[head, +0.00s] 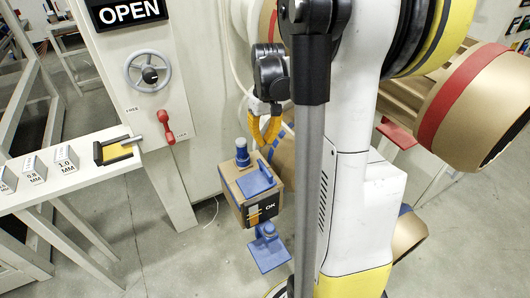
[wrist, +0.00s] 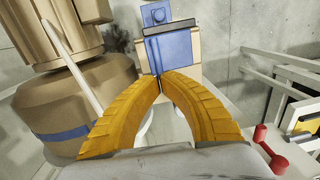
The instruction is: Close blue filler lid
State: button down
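A cardboard-coloured box (head: 232,197) with a dark front panel marked OK (head: 262,212) stands near the middle of the head view. A blue plate (head: 256,181) is on its top, beside an upright blue peg (head: 242,152). A second blue plate (head: 269,254) with a peg is low at the front. I cannot tell which is the filler lid, or whether it is open. My yellow gripper (head: 265,144) is above and behind the box. In the wrist view my gripper's fingertips (wrist: 159,76) meet with nothing visible between them, in front of a blue panel (wrist: 178,52).
A white cabinet (head: 180,115) with a handwheel (head: 148,73) and red lever (head: 166,126) stands left of the box. A white bench (head: 80,172) carries gauge blocks. Large brown rolls (head: 475,105) are at right.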

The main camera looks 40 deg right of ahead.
jog(key=w+a+r+g+h+p, duration=0.1)
jog(key=a+r+h+p, duration=0.25)
jog(key=p, duration=0.35)
jog(key=b, duration=0.5)
send_near(263, 166)
jog(key=shift+h, duration=0.25)
jog(key=x, duration=0.7)
jog(key=shift+s+d, duration=0.1)
jog(key=shift+s, duration=0.1)
jog(key=shift+d+f, duration=0.15)
jog(key=shift+f, duration=0.4)
